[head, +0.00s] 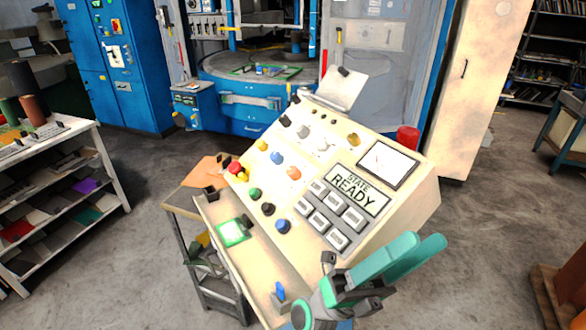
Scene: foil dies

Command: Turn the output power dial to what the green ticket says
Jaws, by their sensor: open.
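The control console (405,218) has a sloped cream panel with several knobs in black, blue, orange, green, red and yellow. Their labels are too small to read, so I cannot tell which is the output power dial or where it points. The green ticket (233,233) lies on the console's front ledge, left of centre; its writing is a bright, unreadable patch. My gripper (330,265) is at the lower right, in front of the console's right part, apart from the knobs. It looks open and empty, though its fingers are small and partly hidden.
A sign reading STATE READY (357,190) sits above several grey buttons (334,210). A blue item (280,291) is on the ledge near my arm. An orange sheet (205,171) lies at the console's left. A shelf rack (65,205) stands left; grey floor is clear between.

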